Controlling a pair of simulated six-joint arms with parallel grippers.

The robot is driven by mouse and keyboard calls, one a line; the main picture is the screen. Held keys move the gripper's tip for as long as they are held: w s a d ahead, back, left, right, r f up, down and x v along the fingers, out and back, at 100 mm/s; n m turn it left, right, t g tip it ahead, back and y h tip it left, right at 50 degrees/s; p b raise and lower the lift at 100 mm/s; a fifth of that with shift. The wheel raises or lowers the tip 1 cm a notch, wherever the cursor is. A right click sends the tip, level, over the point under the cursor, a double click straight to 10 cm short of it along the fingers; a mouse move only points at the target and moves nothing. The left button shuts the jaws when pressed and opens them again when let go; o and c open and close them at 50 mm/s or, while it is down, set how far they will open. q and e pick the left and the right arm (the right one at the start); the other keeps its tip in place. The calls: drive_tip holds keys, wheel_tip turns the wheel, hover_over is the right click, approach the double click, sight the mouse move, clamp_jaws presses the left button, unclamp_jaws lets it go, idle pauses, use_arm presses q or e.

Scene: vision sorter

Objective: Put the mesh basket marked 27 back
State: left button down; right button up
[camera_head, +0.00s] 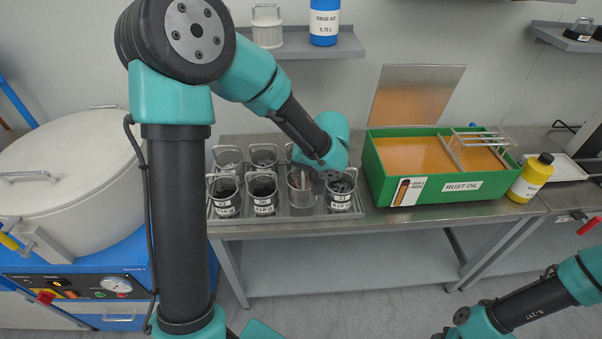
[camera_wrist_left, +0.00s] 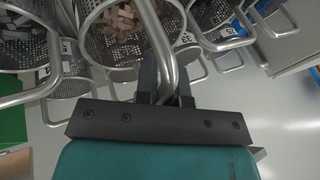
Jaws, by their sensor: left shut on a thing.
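My left gripper (camera_wrist_left: 167,78) is shut on the metal handle of a mesh basket (camera_wrist_left: 118,48) holding tan and brown pieces, as the left wrist view shows. In the head view this basket (camera_head: 300,193) is third from the left in the front row of the rack tray (camera_head: 268,219). My left wrist partly covers it. Its number label does not show, so I cannot tell if it is 27. It looks upright; I cannot tell if it touches the tray floor. My right arm shows at the lower right, its gripper outside the picture.
Labelled baskets (camera_head: 224,196), (camera_head: 262,193) and (camera_head: 340,192) stand close beside it, with more behind. A green rust oil tank (camera_head: 440,188) stands to the right, with a yellow bottle (camera_head: 531,178). A large lidded vessel (camera_head: 70,190) is at left.

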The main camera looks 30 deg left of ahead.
sight(293, 180)
use_arm(q)
drive_tip(key=f, duration=0.1)
drive_tip(key=w+f, duration=0.1)
drive_tip(key=shift+a+f, duration=0.35)
drive_tip(key=shift+f, duration=0.55)
drive_tip(key=c, duration=1.2)
unclamp_jaws()
drive_tip(key=v, duration=1.2)
